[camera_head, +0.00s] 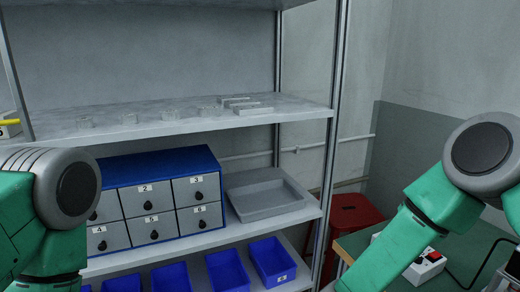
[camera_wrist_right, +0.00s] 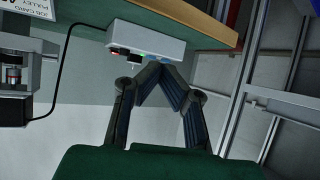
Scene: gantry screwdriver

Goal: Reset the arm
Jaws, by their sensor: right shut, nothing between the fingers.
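My right gripper (camera_wrist_right: 158,68) shows in the right wrist view with its two dark fingers brought together at the tips. Nothing is held between them. In the head view my right green arm (camera_head: 435,215) reaches down from the right edge, and its gripper is outside the picture. My left green arm (camera_head: 50,225) comes in at the left edge in front of the shelf, and the left gripper is not in any view.
A metal shelf (camera_head: 210,128) holds a blue drawer cabinet (camera_head: 214,160), a grey tray (camera_head: 302,194) and blue bins (camera_head: 227,270). A red stool (camera_head: 350,212) stands beside a green table (camera_head: 352,243). A white box (camera_wrist_right: 172,45) with coloured buttons lies beyond my right fingertips.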

